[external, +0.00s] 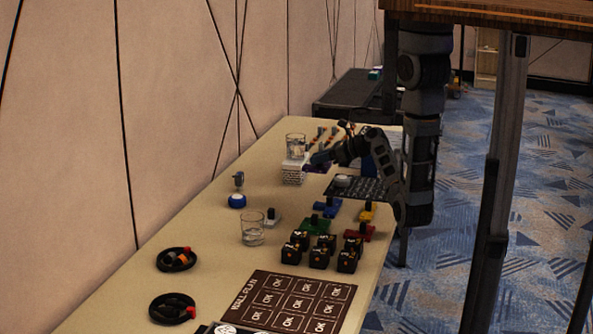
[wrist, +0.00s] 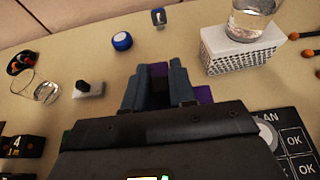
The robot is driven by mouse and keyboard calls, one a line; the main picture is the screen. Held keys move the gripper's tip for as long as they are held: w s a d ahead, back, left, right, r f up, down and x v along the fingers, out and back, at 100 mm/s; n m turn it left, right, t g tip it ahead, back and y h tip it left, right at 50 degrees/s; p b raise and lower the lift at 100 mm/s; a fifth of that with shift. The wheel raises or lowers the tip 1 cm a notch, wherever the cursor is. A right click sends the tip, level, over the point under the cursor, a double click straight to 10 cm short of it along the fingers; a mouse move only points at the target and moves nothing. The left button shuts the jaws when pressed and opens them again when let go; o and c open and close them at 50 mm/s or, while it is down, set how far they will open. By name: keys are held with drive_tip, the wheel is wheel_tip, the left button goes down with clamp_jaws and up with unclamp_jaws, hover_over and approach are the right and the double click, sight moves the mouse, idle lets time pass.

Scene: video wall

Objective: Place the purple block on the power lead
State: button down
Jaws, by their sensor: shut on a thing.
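My gripper (external: 318,160) is shut on a purple block (external: 316,168) above the far part of the table. In the wrist view the fingers (wrist: 156,82) hide most of the block; purple shows between them and beside the right finger (wrist: 204,95). Two black coiled leads lie at the near left of the table, well away from my gripper. The nearer coil (external: 157,314) has a red end. I cannot tell which is the power lead.
A water glass (external: 296,141) stands on a white perforated box (external: 293,177) beside my gripper. Another glass (external: 252,234) stands nearer the coils. A blue-and-white round thing (external: 237,201), several black cubes (external: 319,258) and a board of OK squares (external: 257,288) are also on the table.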

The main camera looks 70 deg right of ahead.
drive_tip(key=w+a+n+y, duration=0.3)
drive_tip(key=w+a, duration=0.7)
drive_tip(key=n+g+y+b, duration=0.1)
drive_tip(key=n+g+y, duration=0.3)
drive_tip(key=n+y, duration=0.25)
hover_over(182, 256)
drive_tip(key=f, duration=0.3)
drive_tip(key=shift+d+f+m, duration=0.1)
drive_tip(key=shift+d+m, duration=0.15)
drive_tip(key=shift+w+a+f, duration=0.1)
drive_tip(key=shift+a+f, duration=0.15)
drive_tip(key=shift+f, duration=0.1)
drive_tip(key=shift+f+b, duration=0.3)
drive_tip(key=shift+f, duration=1.55)
drive_tip(key=shift+f, duration=0.1)
drive_tip(key=c, duration=0.9)
unclamp_jaws()
